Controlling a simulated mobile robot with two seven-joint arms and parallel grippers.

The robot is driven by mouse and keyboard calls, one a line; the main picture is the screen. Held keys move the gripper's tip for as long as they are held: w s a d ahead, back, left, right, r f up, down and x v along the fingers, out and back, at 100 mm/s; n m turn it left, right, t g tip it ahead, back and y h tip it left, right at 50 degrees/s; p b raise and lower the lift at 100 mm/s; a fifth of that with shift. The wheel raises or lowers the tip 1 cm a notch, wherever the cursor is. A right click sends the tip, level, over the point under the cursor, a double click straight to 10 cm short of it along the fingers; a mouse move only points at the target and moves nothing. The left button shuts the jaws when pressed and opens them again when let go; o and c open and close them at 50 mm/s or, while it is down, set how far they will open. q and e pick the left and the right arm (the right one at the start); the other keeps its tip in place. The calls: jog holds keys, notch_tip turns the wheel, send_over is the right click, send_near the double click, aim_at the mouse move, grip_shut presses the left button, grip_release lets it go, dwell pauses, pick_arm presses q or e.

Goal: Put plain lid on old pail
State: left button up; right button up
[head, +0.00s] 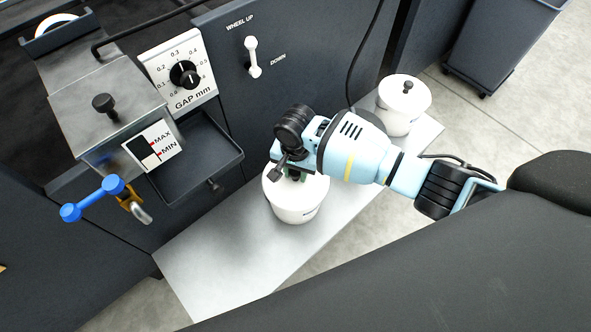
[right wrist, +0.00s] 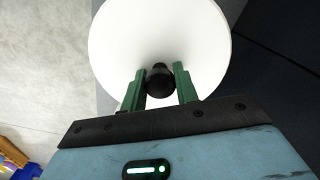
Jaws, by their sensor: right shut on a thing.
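My right gripper (head: 294,175) is over a white pail (head: 297,214) on the grey bench. In the right wrist view the green fingers of this gripper (right wrist: 159,76) are shut on the black knob (right wrist: 160,82) of a round white plain lid (right wrist: 155,35). In the head view the lid (head: 318,188) is at the pail's top, partly hidden by the gripper. I cannot tell whether it rests on the rim or hangs just above it. My left gripper is not in view.
A second white pail (head: 399,121) with a black-knobbed lid stands at the bench's far end. The near end of the bench (head: 215,275) is clear. The dark machine panel (head: 285,75), a black tray (head: 196,160) and a blue handle (head: 92,199) lie beyond and left.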

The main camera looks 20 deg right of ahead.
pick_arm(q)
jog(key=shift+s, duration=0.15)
pick_arm(e)
jog(key=o, duration=1.1)
jog(key=shift+c, duration=0.2)
jog(key=shift+r, duration=0.1)
notch_tip(320, 180, up, 7)
jog(key=shift+f+p, duration=0.15)
jog(key=shift+p, duration=1.1)
jog(key=shift+r, duration=0.45)
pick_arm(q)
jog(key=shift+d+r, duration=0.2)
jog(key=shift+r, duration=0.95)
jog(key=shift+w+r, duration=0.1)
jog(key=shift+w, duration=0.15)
